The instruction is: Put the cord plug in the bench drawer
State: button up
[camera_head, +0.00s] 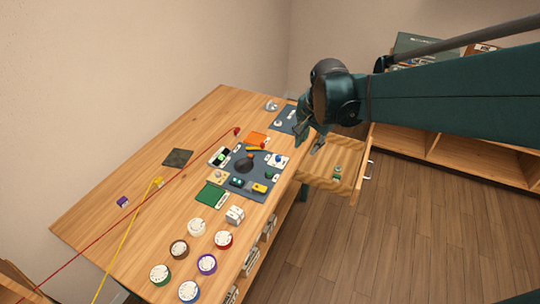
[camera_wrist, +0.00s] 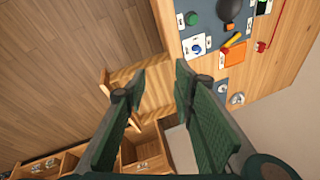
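The bench drawer (camera_head: 325,177) is pulled out from the right side of the wooden bench. A yellow plug (camera_head: 158,182) ends a yellow cord farther left. Which one is the task's cord plug is unclear. My gripper (camera_head: 311,139) is above the drawer. In the wrist view my gripper (camera_wrist: 156,82) is open and empty, with the drawer (camera_wrist: 155,99) beyond its fingers.
A grey-blue mat (camera_head: 262,193) with several small parts lies mid-bench. Several round dials, including a purple one (camera_head: 207,264), fill the near end. A low shelf (camera_head: 440,157) stands right of the drawer. The bench's left part is mostly clear, crossed by cords.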

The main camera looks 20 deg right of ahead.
jog(key=s+a+r+n+t+y, duration=0.1)
jog(key=s+a+r+n+t, duration=0.2)
jog(key=s+a+n, duration=0.9)
jog(key=shift+s+a+n+t, duration=0.35)
jog(key=shift+s+a, duration=0.8)
jog(key=shift+s, duration=1.35)
